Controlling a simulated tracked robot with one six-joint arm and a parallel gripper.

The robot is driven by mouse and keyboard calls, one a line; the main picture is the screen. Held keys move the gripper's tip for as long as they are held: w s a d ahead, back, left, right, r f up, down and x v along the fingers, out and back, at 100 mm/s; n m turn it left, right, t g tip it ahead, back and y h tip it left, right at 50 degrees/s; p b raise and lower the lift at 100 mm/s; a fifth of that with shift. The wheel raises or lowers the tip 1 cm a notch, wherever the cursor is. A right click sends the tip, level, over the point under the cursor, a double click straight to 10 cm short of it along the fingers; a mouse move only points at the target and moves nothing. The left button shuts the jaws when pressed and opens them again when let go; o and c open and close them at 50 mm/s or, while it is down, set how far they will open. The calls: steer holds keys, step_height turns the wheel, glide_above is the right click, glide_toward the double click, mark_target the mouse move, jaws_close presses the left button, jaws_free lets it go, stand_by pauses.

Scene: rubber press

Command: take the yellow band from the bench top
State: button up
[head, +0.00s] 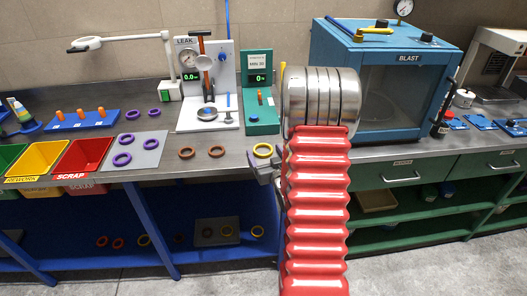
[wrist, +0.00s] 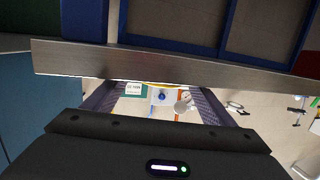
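The yellow band (head: 263,150) lies at the front edge of the grey metal bench top (head: 235,165) in the head view, just left of my red, ribbed arm. My gripper (head: 264,166) is at the bench's front edge, close by the band. In the wrist view, my gripper (wrist: 155,93) has its two dark fingers wide apart. A thin yellow strip of the band (wrist: 165,84) shows between them, along the bench edge (wrist: 150,68). Most of the band is hidden there. I cannot tell whether a finger touches it.
Two brown-orange bands (head: 202,152) lie left on the bench. Purple bands lie on and beside a grey mat (head: 150,150), near the red scrap bin (head: 85,153). The leak tester (head: 182,118) and green gauge (head: 262,118) stand behind; the blue blast cabinet (head: 385,85) stands right.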

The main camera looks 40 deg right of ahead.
mark_target(265, 157)
steer(key=c, duration=1)
steer(key=shift+r, duration=0.1)
steer(key=shift+c, duration=0.2)
step_height(265, 157, up, 10)
stand_by(0.8)
